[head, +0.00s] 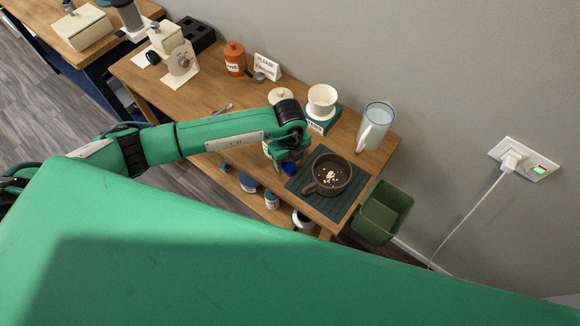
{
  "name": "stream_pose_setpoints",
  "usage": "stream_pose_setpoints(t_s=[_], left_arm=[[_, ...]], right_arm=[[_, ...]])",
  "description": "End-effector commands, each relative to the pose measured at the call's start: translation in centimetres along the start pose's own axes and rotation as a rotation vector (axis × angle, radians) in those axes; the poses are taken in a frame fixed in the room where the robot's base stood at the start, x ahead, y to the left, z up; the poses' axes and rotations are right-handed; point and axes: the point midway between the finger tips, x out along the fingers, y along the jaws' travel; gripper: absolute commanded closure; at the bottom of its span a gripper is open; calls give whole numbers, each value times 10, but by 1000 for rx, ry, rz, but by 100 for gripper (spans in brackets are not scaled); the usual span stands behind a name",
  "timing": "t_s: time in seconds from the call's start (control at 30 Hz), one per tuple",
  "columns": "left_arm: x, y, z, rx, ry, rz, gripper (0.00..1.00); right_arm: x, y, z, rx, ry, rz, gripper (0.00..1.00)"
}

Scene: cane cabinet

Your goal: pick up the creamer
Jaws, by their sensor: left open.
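No object is plainly marked as a creamer. A pale jug (376,127) with a blue rim and a handle stands upright at the right rear of the wooden table (212,98). A small blue-topped thing (289,168) shows at my left gripper, mostly hidden, and I cannot tell what it is. My left gripper (280,158) points down over the table, just left of the brown mug. It is open, but its fingers are largely covered by my wrist. My right gripper is not in view.
The brown mug (333,174) sits on a dark green mat (350,205) at the table's right end. A white dripper (322,101) stands behind it. A green bin (383,212) is beside the table. Several jars (271,199) stand on the lower shelf. The table's left middle is fairly clear.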

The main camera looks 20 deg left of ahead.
Motion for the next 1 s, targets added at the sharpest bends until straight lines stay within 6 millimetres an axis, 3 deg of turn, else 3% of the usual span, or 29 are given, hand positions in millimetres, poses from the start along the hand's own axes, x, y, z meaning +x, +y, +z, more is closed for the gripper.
stream_pose_setpoints(t_s=[0.1,0.3,0.6,0.83,1.0], left_arm=[[11,0,-1,-1,0,4,40],[35,0,-1,0,0,1,40],[40,0,-1,1,0,0,40],[40,0,-1,0,0,0,85],[40,0,-1,0,0,0,86]], right_arm=[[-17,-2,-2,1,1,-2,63],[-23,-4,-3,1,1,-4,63],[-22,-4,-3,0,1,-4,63],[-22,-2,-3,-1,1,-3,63],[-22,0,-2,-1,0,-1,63]])
